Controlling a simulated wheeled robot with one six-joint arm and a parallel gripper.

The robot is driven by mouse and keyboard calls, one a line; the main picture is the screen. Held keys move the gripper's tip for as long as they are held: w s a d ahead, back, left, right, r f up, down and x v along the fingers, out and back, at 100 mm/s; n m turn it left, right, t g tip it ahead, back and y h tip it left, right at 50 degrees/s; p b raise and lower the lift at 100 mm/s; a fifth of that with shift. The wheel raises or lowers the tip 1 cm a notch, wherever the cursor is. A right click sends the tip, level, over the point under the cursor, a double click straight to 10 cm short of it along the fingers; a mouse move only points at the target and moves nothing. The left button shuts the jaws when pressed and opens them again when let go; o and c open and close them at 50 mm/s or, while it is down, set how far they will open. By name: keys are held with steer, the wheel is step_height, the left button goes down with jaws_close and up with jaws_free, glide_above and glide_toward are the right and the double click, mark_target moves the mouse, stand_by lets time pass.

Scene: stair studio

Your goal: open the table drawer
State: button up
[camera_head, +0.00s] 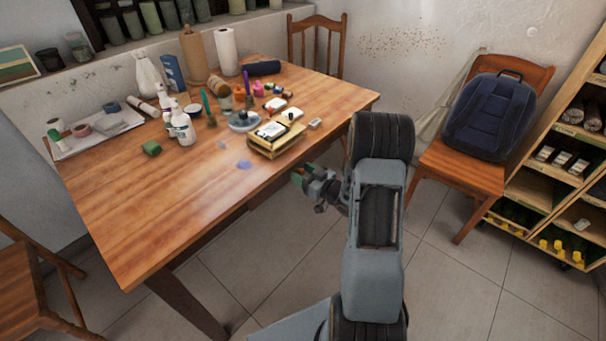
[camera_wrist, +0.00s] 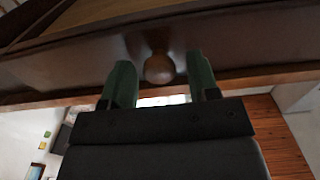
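The wooden table (camera_head: 150,210) fills the left and middle of the head view. Its drawer is hidden under the tabletop there. In the wrist view the dark brown drawer front (camera_wrist: 80,62) runs across the picture, with a round wooden knob (camera_wrist: 159,68) on it. My gripper (camera_wrist: 158,62) is open, with one green finger on each side of the knob. A gap shows between each finger and the knob. In the head view my gripper (camera_head: 304,177) is beside the table's near right edge, slightly below the top.
A chair (camera_head: 465,170) with a dark blue backpack (camera_head: 492,115) is at right, by a wooden shelf (camera_head: 550,185). Another chair (camera_head: 30,290) is at lower left. Tiled floor around my arm is clear.

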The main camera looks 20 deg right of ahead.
jaws_close()
stand_by(0.3)
steer(key=shift+s, duration=0.1)
